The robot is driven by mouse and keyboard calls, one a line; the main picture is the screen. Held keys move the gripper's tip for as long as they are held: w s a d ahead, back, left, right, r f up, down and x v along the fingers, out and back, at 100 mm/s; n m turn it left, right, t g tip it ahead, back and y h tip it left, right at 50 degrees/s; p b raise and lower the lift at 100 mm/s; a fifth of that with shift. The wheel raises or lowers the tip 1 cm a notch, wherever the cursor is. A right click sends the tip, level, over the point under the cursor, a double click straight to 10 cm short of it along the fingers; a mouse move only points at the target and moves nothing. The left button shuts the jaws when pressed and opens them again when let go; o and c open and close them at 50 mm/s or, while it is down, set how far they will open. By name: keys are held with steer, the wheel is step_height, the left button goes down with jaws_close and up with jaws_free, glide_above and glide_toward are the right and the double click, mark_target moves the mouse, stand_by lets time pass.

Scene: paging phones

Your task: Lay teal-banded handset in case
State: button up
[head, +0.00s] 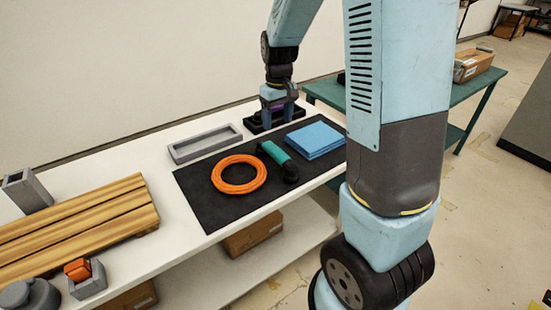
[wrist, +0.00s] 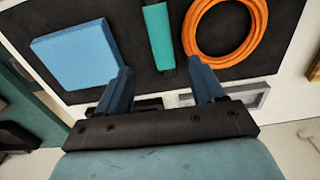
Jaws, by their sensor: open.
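The teal-banded handset (head: 275,153) lies on the dark mat, its black ends showing; its teal band also shows in the wrist view (wrist: 158,38). A long, shallow grey open case (head: 184,153) stands on the white table left of my gripper in the head view and looks empty. Part of it shows in the wrist view (wrist: 262,98).
An orange cable coil (head: 217,181) and a blue folded cloth or pad (head: 318,137) lie either side of the handset on the dark mat (head: 215,217). Wooden slats (head: 85,222) and grey holders are at left. A green table (head: 488,80) stands behind.

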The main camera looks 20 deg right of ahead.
mark_target(276, 149)
steer(key=f, duration=1.5)
steer(key=shift+w+a, duration=0.15)
steer(key=shift+w, duration=0.05)
steer(key=shift+c, duration=0.3)
jaws_close()
